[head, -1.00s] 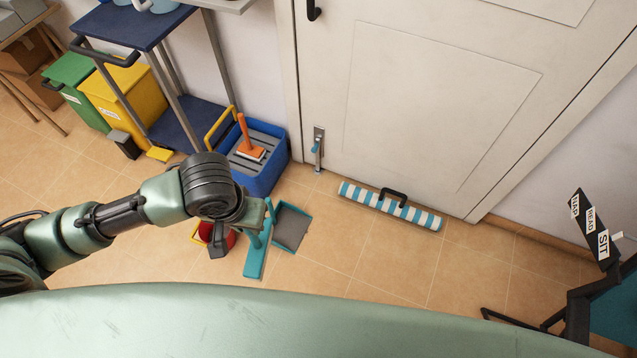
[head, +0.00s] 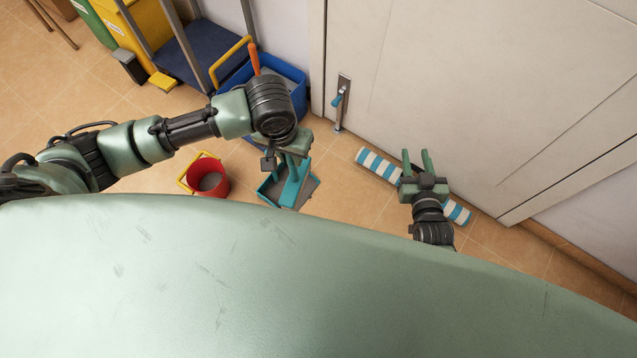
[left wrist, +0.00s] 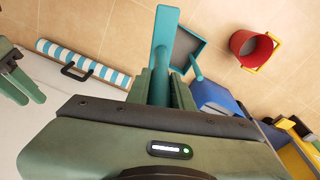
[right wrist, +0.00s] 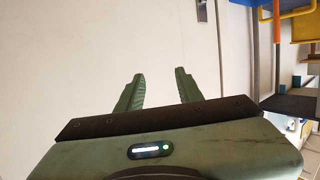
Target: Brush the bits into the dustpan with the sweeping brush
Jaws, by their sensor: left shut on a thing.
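The teal sweeping brush (head: 292,188) hangs from my left gripper (head: 297,152), which is shut on its handle. In the left wrist view the brush head (left wrist: 165,32) points away from the fingers. The teal dustpan (head: 268,194) with a grey inside lies on the floor; the brush hides part of it in the head view. It also shows beside the brush in the left wrist view (left wrist: 189,48). I cannot tell whether they touch. I cannot make out any separate bits. My right gripper (head: 417,155) is open and empty, in front of the door.
A red bucket (head: 208,184) stands left of the dustpan. A blue tub (head: 297,78) and a trolley (head: 205,55) stand behind. Tiled floor between dustpan and roll is clear.

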